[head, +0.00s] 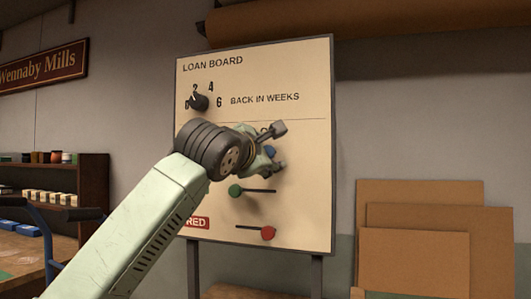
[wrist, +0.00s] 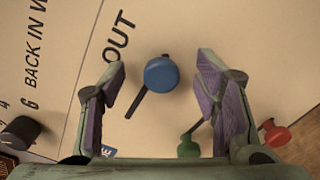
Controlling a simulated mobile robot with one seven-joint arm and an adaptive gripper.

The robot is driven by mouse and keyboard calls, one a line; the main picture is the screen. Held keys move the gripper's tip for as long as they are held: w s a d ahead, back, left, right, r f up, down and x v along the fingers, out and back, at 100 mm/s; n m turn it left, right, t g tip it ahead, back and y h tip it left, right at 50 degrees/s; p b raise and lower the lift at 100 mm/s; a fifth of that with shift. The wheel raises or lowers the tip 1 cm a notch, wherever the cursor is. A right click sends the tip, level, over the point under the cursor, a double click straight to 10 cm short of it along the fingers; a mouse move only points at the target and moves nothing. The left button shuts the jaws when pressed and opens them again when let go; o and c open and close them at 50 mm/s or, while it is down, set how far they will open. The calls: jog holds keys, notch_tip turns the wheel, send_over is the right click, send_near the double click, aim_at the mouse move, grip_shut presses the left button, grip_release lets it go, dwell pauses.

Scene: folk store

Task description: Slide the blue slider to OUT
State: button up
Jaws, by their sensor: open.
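The blue slider (wrist: 161,74) is a round blue knob on the loan board (head: 300,75). The printed word OUT (wrist: 118,38) lies beside that end of the slot. My gripper (wrist: 160,80) is open, with one finger on each side of the blue knob and a visible gap to both.
Below the blue slider are a green slider (head: 235,190) at its slot's left end and a red slider (head: 268,233) at its slot's right end. A black dial (head: 200,102) is above. Brown panels (head: 420,235) lean at the right. Shelves (head: 40,180) stand at the left.

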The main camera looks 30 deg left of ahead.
jog(key=b+v, duration=0.3)
jog(key=v, duration=0.6)
dwell(0.7)
dwell(0.4)
